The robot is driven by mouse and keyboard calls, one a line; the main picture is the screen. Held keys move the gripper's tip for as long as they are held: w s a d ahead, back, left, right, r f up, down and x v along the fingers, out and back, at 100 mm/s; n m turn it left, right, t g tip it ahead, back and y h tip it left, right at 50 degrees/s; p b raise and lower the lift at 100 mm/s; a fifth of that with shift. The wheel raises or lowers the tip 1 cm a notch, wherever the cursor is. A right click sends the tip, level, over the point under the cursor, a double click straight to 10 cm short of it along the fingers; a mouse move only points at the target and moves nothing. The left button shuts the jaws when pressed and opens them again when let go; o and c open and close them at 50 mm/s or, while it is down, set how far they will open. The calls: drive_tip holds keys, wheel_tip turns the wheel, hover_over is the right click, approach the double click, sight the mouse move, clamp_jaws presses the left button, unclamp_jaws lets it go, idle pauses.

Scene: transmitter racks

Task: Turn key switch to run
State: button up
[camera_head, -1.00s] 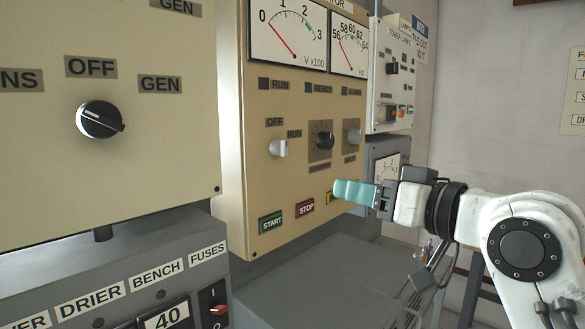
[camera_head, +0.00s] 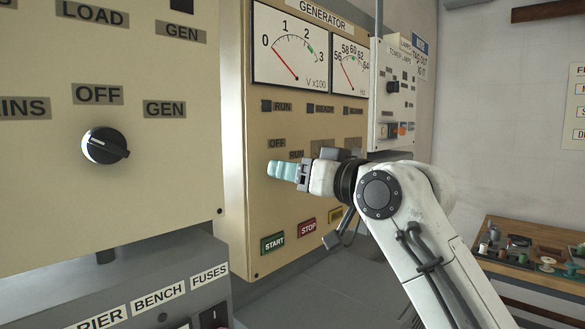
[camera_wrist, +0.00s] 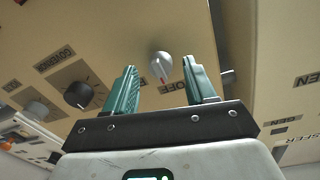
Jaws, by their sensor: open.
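The key switch, a small silver knob with a red mark (camera_wrist: 162,66), sits on the beige generator panel (camera_head: 262,215). In the wrist view it lies between and just beyond my fingertips, beside the upside-down OFF label (camera_wrist: 184,89). In the head view my gripper (camera_head: 270,168) covers it, below the OFF (camera_head: 277,143) and RUN (camera_head: 296,155) labels. My gripper's two teal fingers are open, with a gap around the knob in the wrist view (camera_wrist: 160,72). Contact with the knob cannot be told.
A black governor knob (camera_wrist: 78,95) is close beside the key switch. The START (camera_head: 272,243) and STOP (camera_head: 308,228) buttons are below my gripper. A protruding panel with a black selector (camera_head: 105,146) stands left. A workbench (camera_head: 530,280) is at right.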

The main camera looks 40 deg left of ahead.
drive_tip(key=shift+a, duration=0.4)
drive_tip(key=shift+c, duration=0.2)
clamp_jaws()
drive_tip(key=shift+r+m+p, duration=0.1)
drive_tip(key=shift+m+p, duration=0.2)
drive_tip(key=shift+p, duration=0.35)
drive_tip(key=shift+w+m+g+p, duration=0.15)
drive_tip(key=shift+m+g+p, duration=0.25)
drive_tip(key=shift+m+p, duration=5.85)
drive_tip(key=shift+n+p, duration=0.65)
drive_tip(key=shift+p, duration=0.25)
